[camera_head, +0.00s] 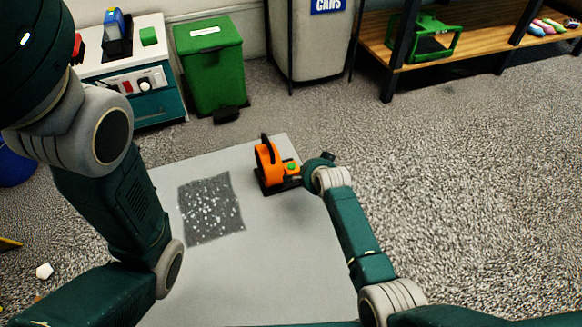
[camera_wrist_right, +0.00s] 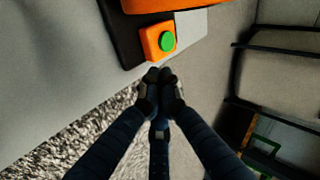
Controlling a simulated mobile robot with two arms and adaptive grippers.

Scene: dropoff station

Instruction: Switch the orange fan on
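The orange fan (camera_head: 266,160) stands upright on a dark base near the far right corner of the light grey table (camera_head: 270,270). A green button (camera_head: 291,167) sits on an orange block on the fan's base, on its right side. In the right wrist view the green button (camera_wrist_right: 168,41) is just beyond my right gripper (camera_wrist_right: 158,75). The right gripper's fingertips are together, empty, and appear a small gap away from the block. In the head view the right wrist mostly hides the gripper. My left arm rises at the left; its gripper is out of view.
A dark speckled mat (camera_head: 211,208) lies on the table, left of the fan. A green bin (camera_head: 211,65), a grey cans bin (camera_head: 318,40), a teal cabinet (camera_head: 160,107) and a wooden shelf (camera_head: 478,48) stand behind. Carpet right of the table is clear.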

